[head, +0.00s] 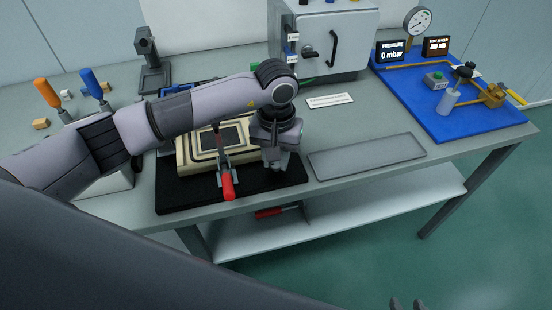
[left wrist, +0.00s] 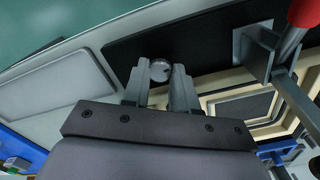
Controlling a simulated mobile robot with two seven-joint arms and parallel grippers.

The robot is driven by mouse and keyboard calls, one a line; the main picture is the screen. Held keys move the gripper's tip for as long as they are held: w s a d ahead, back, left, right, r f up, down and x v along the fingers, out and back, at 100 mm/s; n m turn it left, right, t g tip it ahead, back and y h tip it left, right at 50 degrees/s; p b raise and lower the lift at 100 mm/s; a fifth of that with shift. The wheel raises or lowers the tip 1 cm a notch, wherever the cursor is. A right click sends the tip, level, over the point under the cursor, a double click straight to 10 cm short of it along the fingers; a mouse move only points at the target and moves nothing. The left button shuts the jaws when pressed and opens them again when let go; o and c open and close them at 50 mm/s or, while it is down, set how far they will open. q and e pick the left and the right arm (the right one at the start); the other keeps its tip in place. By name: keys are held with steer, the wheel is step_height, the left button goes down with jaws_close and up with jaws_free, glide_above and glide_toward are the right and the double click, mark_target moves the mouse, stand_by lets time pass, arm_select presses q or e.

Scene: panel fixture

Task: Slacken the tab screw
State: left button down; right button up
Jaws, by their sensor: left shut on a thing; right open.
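The tab screw (left wrist: 160,70) shows in the left wrist view as a round grey metal head between the fingertips of my left gripper (left wrist: 159,82), above the black mat. In the head view my left gripper (head: 275,166) points down at the right end of the cream panel fixture (head: 190,158), and its hand hides the screw. The left gripper is shut on the screw.
A clamp with a red handle (head: 228,186) stands just left of my left gripper. The fixture lies on a black mat (head: 180,200). A grey tray (head: 365,155) lies to the right. A grey cabinet (head: 345,45) stands behind, and a blue board (head: 415,95) with a gauge at the right.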

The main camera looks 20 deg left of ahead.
arm_select(q)
steer(key=n+b, duration=0.2)
steer(key=n, duration=0.1)
steer(key=shift+f+n, duration=0.15)
steer(key=shift+n, duration=0.15)
steer(key=n+b, duration=0.3)
steer(key=n, duration=0.1)
steer(key=shift+n, duration=0.3)
steer(key=n+b, duration=0.1)
steer(key=n, duration=0.1)
steer(key=shift+n, duration=0.4)
steer(key=n+b, duration=0.1)
steer(key=n, duration=0.2)
steer(key=shift+n+b, duration=0.3)
steer(key=shift+b, duration=0.05)
steer(key=n+b, duration=0.2)
steer(key=n, duration=0.7)
steer(key=shift+w, duration=0.1)
steer(key=n+b, duration=0.1)
steer(key=n, duration=0.1)
steer(key=shift+n, duration=0.4)
steer(key=n, duration=0.3)
steer(key=shift+n, duration=0.3)
steer(key=n, duration=0.4)
steer(key=shift+r, duration=0.2)
steer(key=shift+n+b, duration=0.3)
steer(key=shift+n, duration=1.8)
